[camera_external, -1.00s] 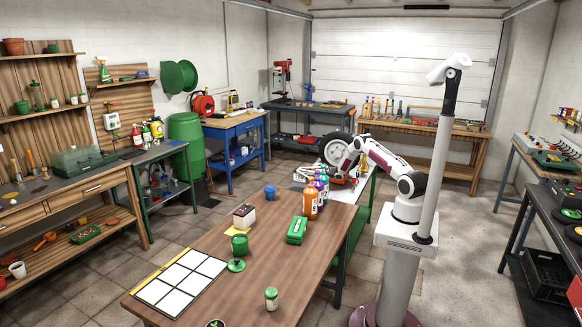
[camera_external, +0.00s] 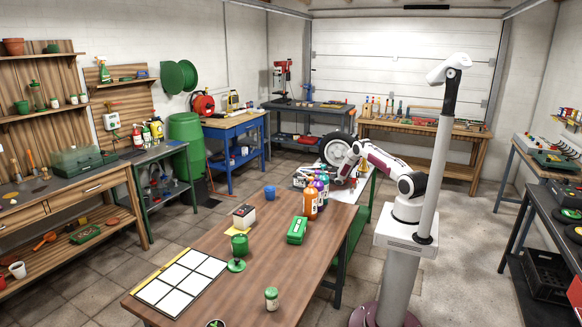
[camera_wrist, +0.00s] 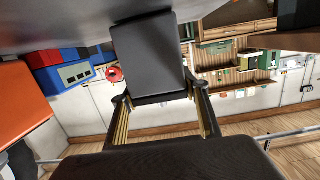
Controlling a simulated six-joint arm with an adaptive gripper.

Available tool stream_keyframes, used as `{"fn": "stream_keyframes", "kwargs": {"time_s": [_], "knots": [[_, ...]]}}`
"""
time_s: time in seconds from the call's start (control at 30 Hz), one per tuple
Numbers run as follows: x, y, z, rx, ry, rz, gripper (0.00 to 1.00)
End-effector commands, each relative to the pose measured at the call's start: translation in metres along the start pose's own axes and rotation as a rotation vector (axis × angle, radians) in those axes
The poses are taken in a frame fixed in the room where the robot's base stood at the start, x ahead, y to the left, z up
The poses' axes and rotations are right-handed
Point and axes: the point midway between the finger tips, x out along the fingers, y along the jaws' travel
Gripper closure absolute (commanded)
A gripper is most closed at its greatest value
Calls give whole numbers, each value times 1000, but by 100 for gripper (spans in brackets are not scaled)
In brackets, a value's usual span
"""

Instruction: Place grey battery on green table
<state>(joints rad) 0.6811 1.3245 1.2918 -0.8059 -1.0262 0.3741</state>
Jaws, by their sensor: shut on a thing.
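In the wrist view, a dark grey block (camera_wrist: 150,58), which looks like the grey battery, sits between the fingers of my gripper (camera_wrist: 165,105). The gripper is shut on it. The block cannot be made out there. A pale box with a dark top (camera_external: 243,215) stands on the brown table, far from my gripper.
An orange bottle (camera_external: 310,203) and purple bottles stand close to my gripper. A wheel (camera_external: 336,148) is just behind it.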

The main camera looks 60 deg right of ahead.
Motion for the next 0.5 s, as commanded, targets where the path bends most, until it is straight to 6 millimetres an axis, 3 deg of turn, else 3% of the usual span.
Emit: {"fn": "stream_keyframes", "kwargs": {"time_s": [0.43, 0.47, 0.5], "knots": [[1, 1, -2, -3, 8, 0, 100], [0, 0, 2, 0, 0, 0, 48], [0, 0, 2, 0, 0, 0, 38]]}}
